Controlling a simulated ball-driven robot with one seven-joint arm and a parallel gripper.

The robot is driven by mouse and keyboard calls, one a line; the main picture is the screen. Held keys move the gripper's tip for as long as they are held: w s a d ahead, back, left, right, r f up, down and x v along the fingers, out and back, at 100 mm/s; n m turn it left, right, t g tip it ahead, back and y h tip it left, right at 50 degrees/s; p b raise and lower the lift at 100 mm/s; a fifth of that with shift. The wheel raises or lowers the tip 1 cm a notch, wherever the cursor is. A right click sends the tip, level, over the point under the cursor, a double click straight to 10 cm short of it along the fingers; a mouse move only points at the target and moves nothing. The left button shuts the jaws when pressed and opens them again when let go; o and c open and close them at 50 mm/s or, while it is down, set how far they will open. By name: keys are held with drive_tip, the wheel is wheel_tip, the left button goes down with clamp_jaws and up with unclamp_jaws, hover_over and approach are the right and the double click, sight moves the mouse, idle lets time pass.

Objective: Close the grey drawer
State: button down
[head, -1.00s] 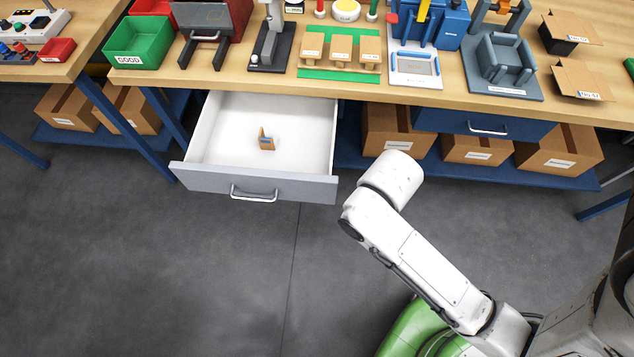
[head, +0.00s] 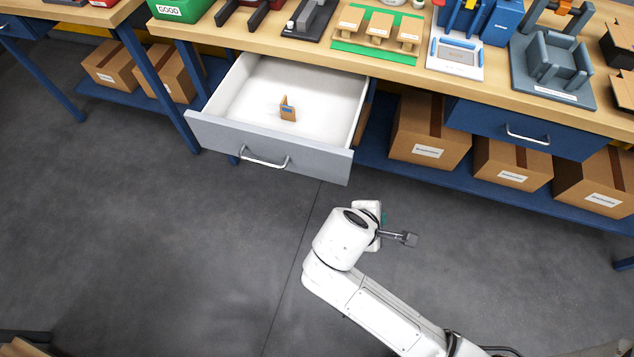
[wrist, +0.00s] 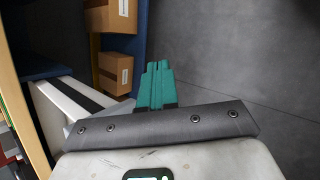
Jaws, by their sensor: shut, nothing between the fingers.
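The grey drawer (head: 268,150) is pulled open from under the wooden bench in the head view. Its white inside (head: 325,98) is visible and holds a small brown piece (head: 287,109). A silver bar handle (head: 263,162) is on its front. My gripper (head: 411,239) is in front of and to the right of the drawer, apart from it, pointing right. In the wrist view, its teal fingers (wrist: 156,84) lie together with nothing between them. Part of the drawer (wrist: 62,112) shows at the left of the wrist view.
A blue drawer (head: 520,133) is shut under the bench at the right. Cardboard boxes (head: 430,130) stand on the blue lower shelf. Several devices and a green tray (head: 375,48) stand on the bench top. The grey floor before the drawer is clear.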

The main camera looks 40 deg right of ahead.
drive_tip(key=w+a+f+n+t+h+b, duration=0.35)
drive_tip(key=w+a+n+h+b, duration=0.2)
drive_tip(key=w+n, duration=0.2)
drive_tip(key=n+t+h+b, duration=0.1)
drive_tip(key=n+t+b, duration=0.3)
drive_tip(key=n+t, duration=0.3)
approach(319, 166)
drive_tip(key=shift+n+g, duration=0.45)
drive_tip(key=shift+n, duration=0.2)
drive_tip(key=x, duration=0.7)
drive_tip(key=shift+w+a+r, duration=0.15)
drive_tip(key=shift+r, duration=0.1)
drive_tip(key=shift+w+d, duration=0.2)
drive_tip(key=shift+d, duration=0.05)
drive_tip(key=b+x, duration=0.7)
drive_tip(key=x, duration=2)
drive_tip(key=shift+d+r+b, duration=0.1)
drive_tip(key=shift+d+b, duration=0.25)
drive_tip(key=shift+b, duration=0.05)
drive_tip(key=shift+w+d+r, duration=0.1)
drive_tip(key=shift+w+d, duration=0.3)
drive_tip(key=shift+d, duration=0.05)
drive_tip(key=shift+w+r+b, duration=0.1)
drive_tip(key=shift+r+b, duration=0.05)
drive_tip(key=shift+b, duration=0.15)
drive_tip(key=shift+r, duration=0.1)
